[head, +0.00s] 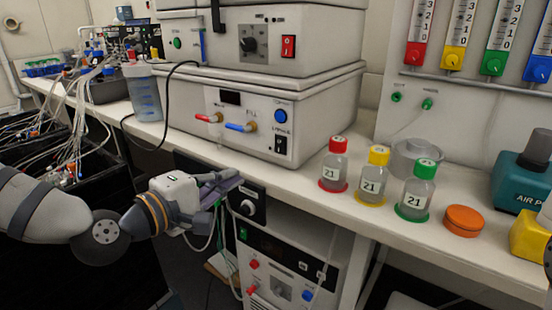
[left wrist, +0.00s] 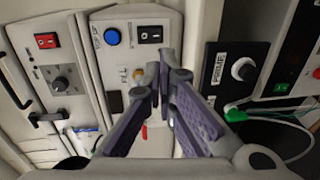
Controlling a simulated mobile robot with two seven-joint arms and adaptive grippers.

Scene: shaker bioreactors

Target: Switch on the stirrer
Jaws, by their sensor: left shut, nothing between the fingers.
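No device carries a label that I can read as a stirrer. A black control box (head: 248,203) with a white knob hangs under the bench edge; in the left wrist view the box (left wrist: 232,75) carries the label "PRIME". The lower white unit (head: 300,90) on the bench has a blue button and a black switch (head: 280,146); the switch also shows in the left wrist view (left wrist: 150,33). The upper white unit has a red switch (head: 288,46) and a black knob. My left gripper (head: 236,178) is shut and empty, in front of the bench edge beside the box. My right gripper is not seen.
Bottles with red (head: 334,170), yellow (head: 372,178) and green (head: 417,189) caps stand on the bench right of the units. A clear bottle (head: 145,95) and a black cable are at left. Another panelled unit (head: 290,265) stands below the bench.

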